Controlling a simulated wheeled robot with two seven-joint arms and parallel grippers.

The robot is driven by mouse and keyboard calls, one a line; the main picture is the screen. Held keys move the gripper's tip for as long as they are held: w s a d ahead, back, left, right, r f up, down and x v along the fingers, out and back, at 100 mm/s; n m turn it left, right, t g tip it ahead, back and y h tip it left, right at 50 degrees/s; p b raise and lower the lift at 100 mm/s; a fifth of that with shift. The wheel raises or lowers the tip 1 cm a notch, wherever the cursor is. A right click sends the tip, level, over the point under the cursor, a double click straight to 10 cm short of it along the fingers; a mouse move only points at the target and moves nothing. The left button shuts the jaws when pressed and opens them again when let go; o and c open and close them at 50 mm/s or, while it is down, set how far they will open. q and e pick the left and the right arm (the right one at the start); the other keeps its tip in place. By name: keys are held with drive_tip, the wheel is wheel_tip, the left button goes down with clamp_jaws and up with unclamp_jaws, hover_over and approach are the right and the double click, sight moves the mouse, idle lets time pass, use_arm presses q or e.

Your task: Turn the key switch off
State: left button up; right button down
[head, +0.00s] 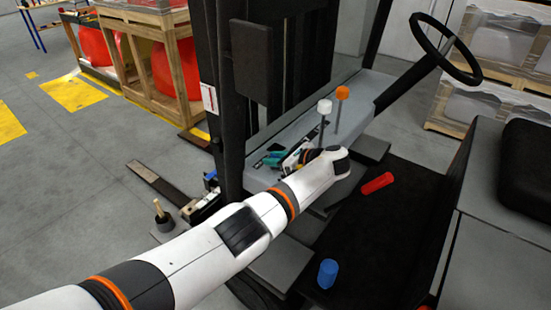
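My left arm reaches in from the lower left to the grey console (352,110) of a forklift. Its wrist bends back to the left, and my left gripper (287,160) is low over the console's left part. The fingers are small and partly covered by my wrist, so I cannot tell whether they are open or shut, or touching anything. Small teal items (272,158) lie beside the gripper. I cannot make out the key switch; it may be hidden behind my gripper or wrist. My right gripper is not in view.
A white-knobbed lever (324,107) and an orange-knobbed lever (342,93) stand just behind my wrist. The steering wheel (446,48) is at upper right. A red cylinder (377,183) and a blue cylinder (328,273) are on the dark floor. The black seat (525,170) is at right.

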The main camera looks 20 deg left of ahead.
use_arm(q)
drive_tip(key=b+v, duration=0.2)
drive_tip(key=v, duration=1)
